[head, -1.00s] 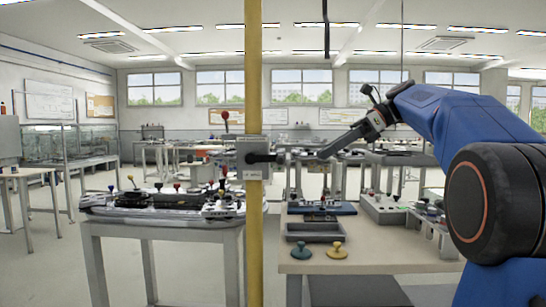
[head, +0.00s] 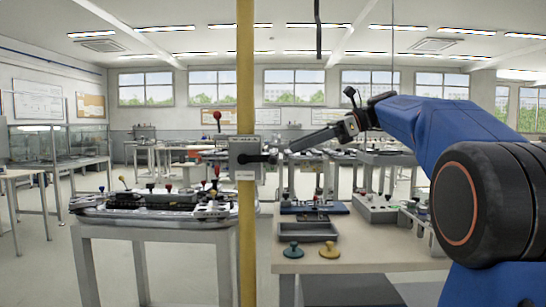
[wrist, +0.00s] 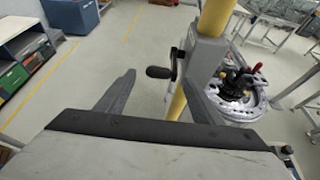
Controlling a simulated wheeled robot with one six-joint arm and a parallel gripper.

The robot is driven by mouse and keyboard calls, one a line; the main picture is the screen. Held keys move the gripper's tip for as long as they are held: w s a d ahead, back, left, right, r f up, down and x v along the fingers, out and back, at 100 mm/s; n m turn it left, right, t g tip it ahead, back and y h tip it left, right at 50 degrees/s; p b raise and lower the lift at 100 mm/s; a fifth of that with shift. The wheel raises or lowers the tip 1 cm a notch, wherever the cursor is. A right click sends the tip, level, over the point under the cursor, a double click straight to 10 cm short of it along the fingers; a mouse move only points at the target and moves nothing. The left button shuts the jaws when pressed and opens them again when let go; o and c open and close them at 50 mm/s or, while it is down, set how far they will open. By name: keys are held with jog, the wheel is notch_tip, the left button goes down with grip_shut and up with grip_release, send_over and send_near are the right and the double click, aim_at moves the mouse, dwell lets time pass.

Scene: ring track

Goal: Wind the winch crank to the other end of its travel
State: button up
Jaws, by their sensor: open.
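The winch is a grey box (head: 246,172) on an upright yellow pole (head: 246,80), left of centre in the head view. In the wrist view its grey housing (wrist: 205,62) stands at the upper right of centre. The crank has a black handle (wrist: 158,72) that sticks out to the left of the housing. My gripper (wrist: 160,76) is open, with one dark finger on each side of the handle in the picture. I cannot tell whether the handle is deep between the fingers or beyond their tips. In the head view my gripper (head: 285,153) reaches the winch's right side.
A table with an oval track (head: 150,212) stands left of the pole. A workbench (head: 350,258) with a grey tray (head: 308,232) and two knobbed discs stands to the right. In the wrist view a shelf with bins (wrist: 28,65) is at the left, with open floor between.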

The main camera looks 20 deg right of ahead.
aim_at(275, 155)
jog(key=x, duration=0.8)
jog(key=shift+a, duration=0.25)
jog(key=shift+f, duration=0.15)
jog(key=c, duration=1.3)
